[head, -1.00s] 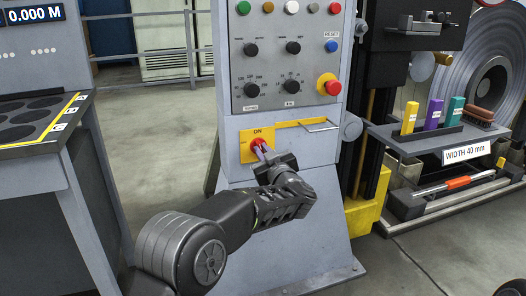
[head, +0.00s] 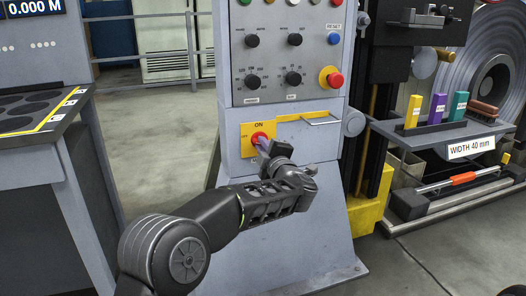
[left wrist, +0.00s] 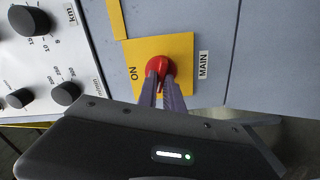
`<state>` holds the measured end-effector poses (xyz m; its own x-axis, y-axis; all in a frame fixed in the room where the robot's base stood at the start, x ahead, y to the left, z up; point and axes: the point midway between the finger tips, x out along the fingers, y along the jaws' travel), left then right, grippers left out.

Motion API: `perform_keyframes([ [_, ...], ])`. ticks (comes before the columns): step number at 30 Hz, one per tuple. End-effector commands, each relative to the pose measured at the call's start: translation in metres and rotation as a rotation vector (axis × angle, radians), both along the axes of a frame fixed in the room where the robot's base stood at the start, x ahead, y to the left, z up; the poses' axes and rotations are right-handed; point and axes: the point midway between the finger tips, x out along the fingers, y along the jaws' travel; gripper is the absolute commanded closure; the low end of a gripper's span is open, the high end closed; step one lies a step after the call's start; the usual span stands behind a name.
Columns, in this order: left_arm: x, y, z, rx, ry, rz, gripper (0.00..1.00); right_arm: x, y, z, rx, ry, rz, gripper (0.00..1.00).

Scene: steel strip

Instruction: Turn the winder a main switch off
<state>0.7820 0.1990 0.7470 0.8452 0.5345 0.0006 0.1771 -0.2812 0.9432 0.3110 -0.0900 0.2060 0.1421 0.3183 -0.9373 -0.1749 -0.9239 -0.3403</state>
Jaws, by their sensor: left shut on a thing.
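The main switch is a red rotary knob (head: 259,138) on a yellow plate (head: 246,142) marked ON at the top, low on the grey control cabinet. In the left wrist view the red knob (left wrist: 170,70) sits on the yellow plate (left wrist: 136,58), beside a label reading MAIN. My left gripper (head: 264,146) reaches up from below. Its two purple-grey fingers (left wrist: 160,80) are close together and shut on the red knob, hiding part of it. The knob's exact angle is hard to tell. My right gripper is not in view.
Above the switch is a panel with black dials (head: 252,82), coloured buttons and a red emergency stop (head: 334,80). A yellow bracket with a metal handle (head: 320,122) juts out right of the plate. A shelf of coloured blocks (head: 440,128) stands at the right.

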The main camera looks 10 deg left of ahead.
Motion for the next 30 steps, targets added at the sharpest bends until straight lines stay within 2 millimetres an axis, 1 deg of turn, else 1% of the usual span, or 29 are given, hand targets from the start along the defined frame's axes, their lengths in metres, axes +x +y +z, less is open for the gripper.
perform_keyframes([
  [1,0.000,0.000,-0.005,-0.037,-0.021,0.001,1.00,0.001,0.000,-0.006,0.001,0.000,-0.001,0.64],
  [3,0.000,0.001,-0.005,-0.087,-0.053,0.002,1.00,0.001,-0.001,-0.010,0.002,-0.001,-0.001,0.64],
  [9,0.000,0.000,-0.005,-0.206,-0.128,0.001,1.00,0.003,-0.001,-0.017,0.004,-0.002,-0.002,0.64],
  [13,0.000,0.000,-0.004,-0.257,-0.159,0.001,1.00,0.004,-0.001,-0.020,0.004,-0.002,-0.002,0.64],
  [20,0.000,0.000,-0.004,-0.299,-0.184,0.001,1.00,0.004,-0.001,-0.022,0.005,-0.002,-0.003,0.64],
  [30,0.000,0.000,-0.004,-0.303,-0.187,0.001,1.00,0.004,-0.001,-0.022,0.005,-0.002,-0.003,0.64],
])
